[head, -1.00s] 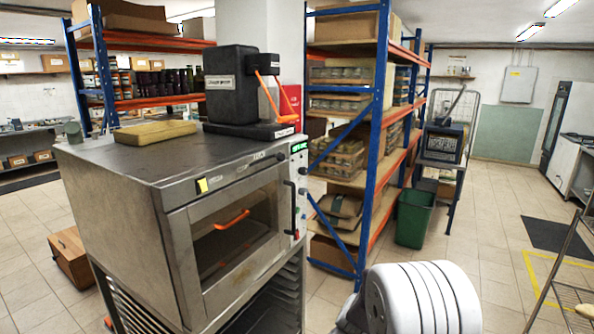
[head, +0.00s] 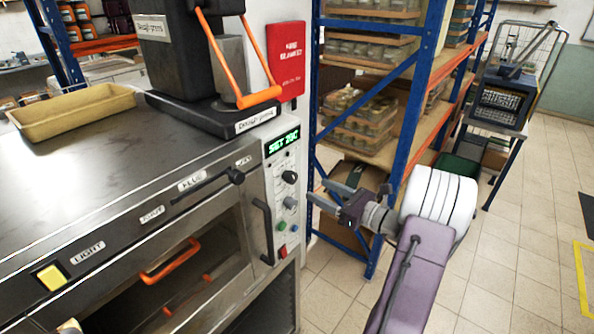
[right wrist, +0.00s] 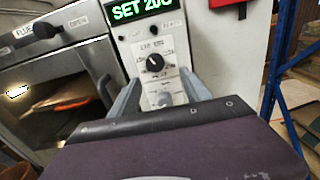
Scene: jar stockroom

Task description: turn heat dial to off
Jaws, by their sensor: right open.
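The oven's control panel (head: 283,185) is on its right front, with a green lit display (head: 283,143) reading something like "SET 20C". Below the display is a black round dial (head: 289,177); it also shows in the right wrist view (right wrist: 154,63) with a pale pointer mark, its small print unreadable. My right gripper (head: 318,191) is open and empty, just right of the panel. In the right wrist view its fingers (right wrist: 159,90) point at the panel, with the dial beyond and between them, apart from both. My left gripper is not in view.
A dough press (head: 210,75) stands on top. A blue-orange shelf rack (head: 400,130) is close on the right.

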